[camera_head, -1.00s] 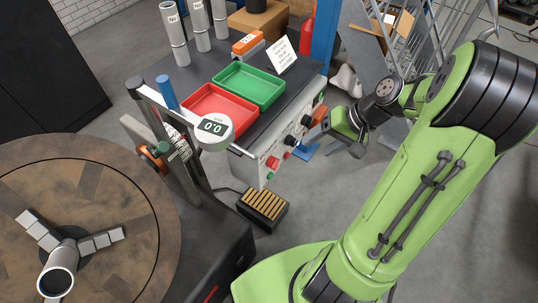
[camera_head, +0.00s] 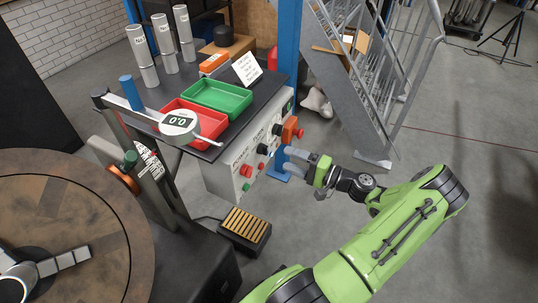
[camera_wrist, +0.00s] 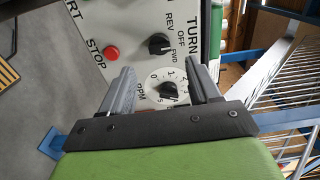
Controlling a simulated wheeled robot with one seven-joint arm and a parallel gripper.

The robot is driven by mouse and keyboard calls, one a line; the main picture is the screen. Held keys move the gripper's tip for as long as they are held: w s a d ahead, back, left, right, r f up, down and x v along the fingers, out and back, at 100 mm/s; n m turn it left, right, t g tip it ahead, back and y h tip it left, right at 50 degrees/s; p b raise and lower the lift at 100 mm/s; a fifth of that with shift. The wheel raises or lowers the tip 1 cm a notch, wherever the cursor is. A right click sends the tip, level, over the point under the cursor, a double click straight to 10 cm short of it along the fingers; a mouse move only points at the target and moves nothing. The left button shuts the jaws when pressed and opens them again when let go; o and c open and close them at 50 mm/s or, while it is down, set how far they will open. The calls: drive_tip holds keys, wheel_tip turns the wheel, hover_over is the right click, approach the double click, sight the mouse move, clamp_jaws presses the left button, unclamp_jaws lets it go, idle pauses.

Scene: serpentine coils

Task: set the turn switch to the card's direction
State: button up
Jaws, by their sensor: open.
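The turn switch (camera_wrist: 158,43) is a black knob under the word TURN, with REV, OFF and FWD around it, in the wrist view. Its pointer direction is not clear. It also shows small on the grey control panel (camera_head: 224,178) in the head view (camera_head: 277,129). The white card (camera_head: 247,68) leans at the back right of the bench; its writing is too small to read. My gripper (camera_head: 290,159) is open and empty in front of the panel. In the wrist view its fingers (camera_wrist: 164,76) straddle the RPM dial (camera_wrist: 167,91), with the turn switch beyond them.
A red stop button (camera_wrist: 111,53) sits left of the switch. An orange-red knob (camera_head: 291,130) juts from the panel's right end. Red (camera_head: 193,124) and green trays (camera_head: 217,97) lie on the bench. A blue post and metal stairs (camera_head: 350,80) stand at the right.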

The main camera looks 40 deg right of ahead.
sight(263, 149)
drive_tip(key=b+x, duration=0.1)
drive_tip(key=x, duration=0.6)
drive_tip(key=shift+w, duration=0.25)
drive_tip(key=shift+c, duration=0.2)
drive_tip(key=c, duration=1)
drive_tip(key=shift+m+p, duration=0.3)
drive_tip(key=shift+p, duration=0.05)
drive_tip(key=shift+f+m+p, duration=0.1)
drive_tip(key=shift+m+p, duration=2.55)
drive_tip(key=shift+m, duration=1.05)
